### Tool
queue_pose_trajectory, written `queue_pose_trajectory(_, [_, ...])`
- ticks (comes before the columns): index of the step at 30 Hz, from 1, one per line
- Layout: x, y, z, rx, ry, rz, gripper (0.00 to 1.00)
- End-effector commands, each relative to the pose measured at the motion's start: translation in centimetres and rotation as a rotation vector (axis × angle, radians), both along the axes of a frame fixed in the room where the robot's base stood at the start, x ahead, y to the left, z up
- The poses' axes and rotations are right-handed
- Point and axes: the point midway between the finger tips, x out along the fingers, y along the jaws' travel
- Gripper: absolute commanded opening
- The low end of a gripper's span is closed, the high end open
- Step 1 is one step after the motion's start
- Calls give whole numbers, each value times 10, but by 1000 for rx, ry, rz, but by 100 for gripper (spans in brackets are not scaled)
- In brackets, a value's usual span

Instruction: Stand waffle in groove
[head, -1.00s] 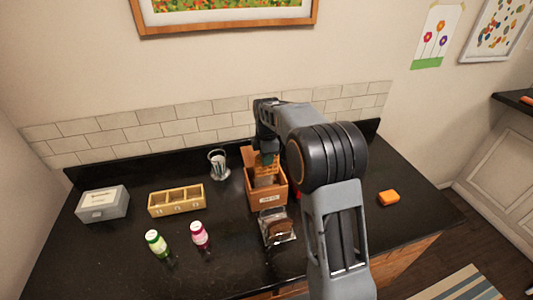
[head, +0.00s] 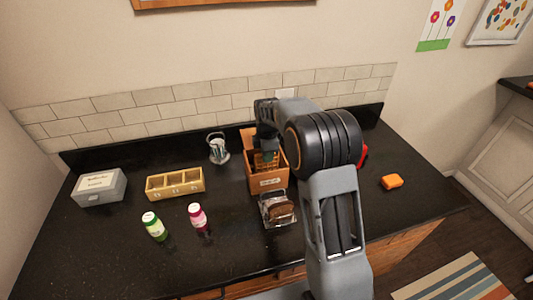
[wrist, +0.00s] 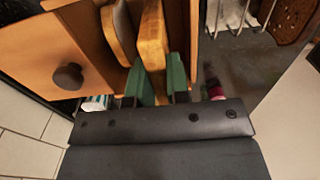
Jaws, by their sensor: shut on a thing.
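The golden-brown waffle (wrist: 152,38) is edge-on between the green fingertips of my gripper (wrist: 157,82) in the wrist view. It also shows as an orange grid in the head view (head: 266,158). My gripper (head: 266,148) is shut on it and points down into the open wooden box (head: 268,184). In the wrist view, the waffle stands upright between the box walls, beside a brown slab (wrist: 121,28) on its left. The groove and the waffle's lower edge are hidden, so I cannot tell whether it touches bottom.
A wire rack (head: 266,222) holding a brown slice (head: 282,212) stands in front of the box. A metal container (head: 217,149), yellow divided tray (head: 175,184), grey box (head: 98,187) and two bottles (head: 153,226) (head: 198,218) stand left. An orange block (head: 392,181) lies right.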

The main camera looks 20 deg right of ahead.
Motion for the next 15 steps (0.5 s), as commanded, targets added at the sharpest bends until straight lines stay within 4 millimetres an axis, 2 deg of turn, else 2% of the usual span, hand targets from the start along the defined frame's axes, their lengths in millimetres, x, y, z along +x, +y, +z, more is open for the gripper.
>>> queue_pose_trajectory(1, [0,0,-7,0,1,0,3])
queue_pose_trajectory(15, [0,0,-41,0,2,0,3])
